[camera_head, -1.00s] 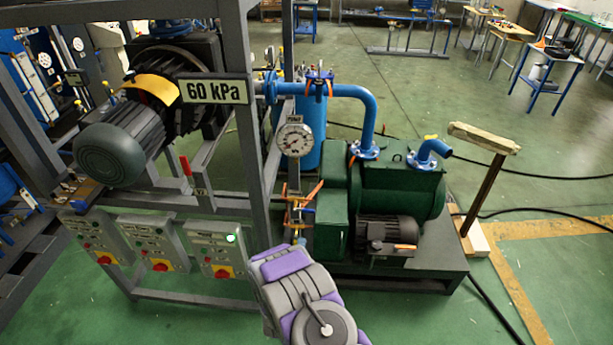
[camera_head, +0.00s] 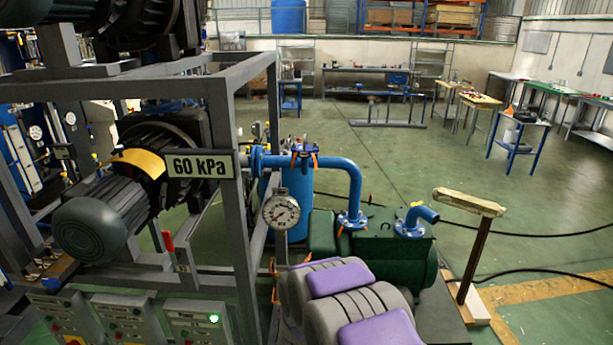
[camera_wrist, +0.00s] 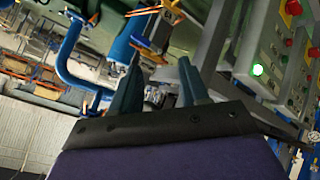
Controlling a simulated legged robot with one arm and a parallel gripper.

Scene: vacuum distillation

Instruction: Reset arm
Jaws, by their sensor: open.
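My gripper (camera_wrist: 157,75) shows in the wrist view as two dark teal fingers standing apart with nothing between them. In the head view my grey and purple arm is folded at the bottom centre, and its gripper end is hidden. The arm covers part of the green pump (camera_head: 385,245) behind it. The wrist view is tilted; it shows a blue pipe (camera_wrist: 70,45) on the left and orange valve handles (camera_wrist: 148,50) beyond the fingers.
A grey steel frame (camera_head: 240,200) with a "60 kPa" sign (camera_head: 198,165) stands on the left. A round gauge (camera_head: 281,211) is close behind my arm. Control boxes (camera_head: 200,322) sit lower left, one with a lit green lamp (camera_wrist: 257,69). A wooden-topped post (camera_head: 470,250) stands right; open floor (camera_head: 540,190) lies beyond.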

